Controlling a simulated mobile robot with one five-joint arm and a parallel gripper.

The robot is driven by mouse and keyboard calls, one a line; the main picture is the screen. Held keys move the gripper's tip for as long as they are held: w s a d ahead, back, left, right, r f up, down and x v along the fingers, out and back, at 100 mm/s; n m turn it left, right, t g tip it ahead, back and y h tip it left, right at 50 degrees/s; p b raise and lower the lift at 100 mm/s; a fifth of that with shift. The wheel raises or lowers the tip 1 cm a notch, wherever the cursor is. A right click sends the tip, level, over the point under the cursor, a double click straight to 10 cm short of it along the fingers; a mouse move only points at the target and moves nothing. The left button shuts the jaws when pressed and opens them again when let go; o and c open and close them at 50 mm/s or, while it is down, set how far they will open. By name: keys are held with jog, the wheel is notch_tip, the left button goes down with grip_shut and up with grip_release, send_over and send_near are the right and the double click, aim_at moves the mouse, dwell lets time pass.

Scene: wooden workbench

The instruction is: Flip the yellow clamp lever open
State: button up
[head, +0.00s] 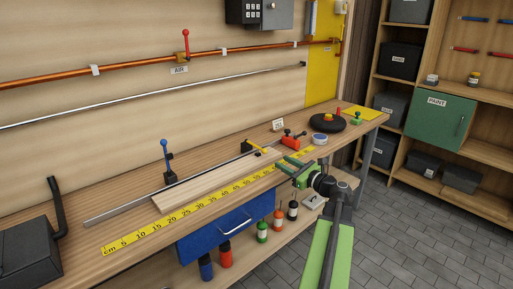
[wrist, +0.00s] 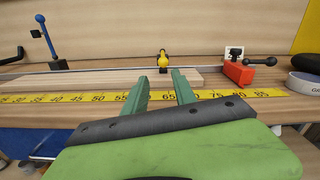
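The yellow clamp lever (head: 257,148) sits on a black base at the back edge of the pale board (head: 215,182) on the workbench. In the wrist view the yellow lever (wrist: 163,60) stands just beyond the board, close to centre and seen end-on, so its exact angle is hard to tell. My gripper (head: 284,162) is in front of the bench, to the right of the lever in the head view. In the wrist view my gripper's two green fingers (wrist: 161,79) are apart with nothing between them. The fingers point toward the lever but remain short of it.
A blue-handled upright lever (head: 164,150) stands on the left and a red clamp (head: 291,143) on the right. A yellow ruler (head: 180,215) runs along the front. A tape roll (head: 320,138) and a black disc (head: 327,123) lie farther right. A blue drawer (head: 215,235) hangs below.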

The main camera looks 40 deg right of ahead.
aim_at(257, 146)
jog(key=w, duration=0.5)
jog(key=w+d, duration=0.1)
jog(key=w, duration=1)
jog(key=shift+w+d, duration=0.3)
jog(key=shift+c, duration=0.2)
grip_shut()
